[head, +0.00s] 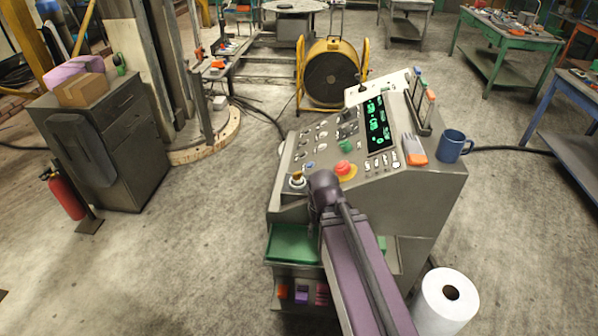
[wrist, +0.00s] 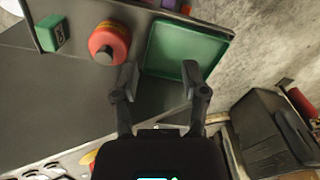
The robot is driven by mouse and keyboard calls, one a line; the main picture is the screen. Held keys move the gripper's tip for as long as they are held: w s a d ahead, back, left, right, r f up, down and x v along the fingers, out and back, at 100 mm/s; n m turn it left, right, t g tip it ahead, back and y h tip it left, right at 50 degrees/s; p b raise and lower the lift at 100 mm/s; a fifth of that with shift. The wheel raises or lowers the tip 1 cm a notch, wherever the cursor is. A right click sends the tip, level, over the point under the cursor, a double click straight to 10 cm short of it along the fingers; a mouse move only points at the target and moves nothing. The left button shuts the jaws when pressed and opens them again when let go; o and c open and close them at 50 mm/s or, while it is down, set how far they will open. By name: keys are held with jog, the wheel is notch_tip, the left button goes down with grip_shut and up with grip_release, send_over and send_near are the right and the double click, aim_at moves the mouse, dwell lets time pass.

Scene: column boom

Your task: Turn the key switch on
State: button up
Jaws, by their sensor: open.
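The operator console (head: 425,205) stands in the middle of the head view with a sloped panel on top. A small brass-coloured knob on a pale round base (head: 297,180), which looks like the key switch, sits at the panel's near left corner. My dark wrist (head: 325,190) is just right of it, in front of the panel's near edge. My gripper (wrist: 160,84) is open and empty in the wrist view; its fingers cannot be made out in the head view. I cannot make out the key switch in the wrist view.
A red mushroom button (head: 343,169) on a yellow base is close beyond my wrist. A green tray (wrist: 158,55) lies below my fingers, with a red round object (wrist: 108,42) beside it. A blue mug (head: 453,146) stands at the console's right; a white roll (head: 445,300) is at lower right.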

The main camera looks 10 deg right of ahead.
jog(key=shift+o, duration=0.2)
jog(key=shift+a, duration=0.1)
jog(key=o, duration=0.3)
jog(key=shift+w, duration=0.1)
jog(key=shift+o, duration=0.5)
jog(key=shift+w+r, duration=0.1)
jog(key=shift+w, duration=0.05)
notch_tip(320, 180, up, 10)
jog(key=n+p, duration=0.5)
jog(key=p, duration=0.6)
send_over(297, 173)
jog(key=shift+w+r, duration=0.1)
jog(key=shift+r, duration=0.05)
jog(key=shift+b, duration=0.35)
jog(key=shift+m, duration=0.3)
notch_tip(297, 173, down, 14)
jog(key=b, duration=1.3)
jog(key=shift+r, duration=0.1)
jog(key=shift+b, duration=0.3)
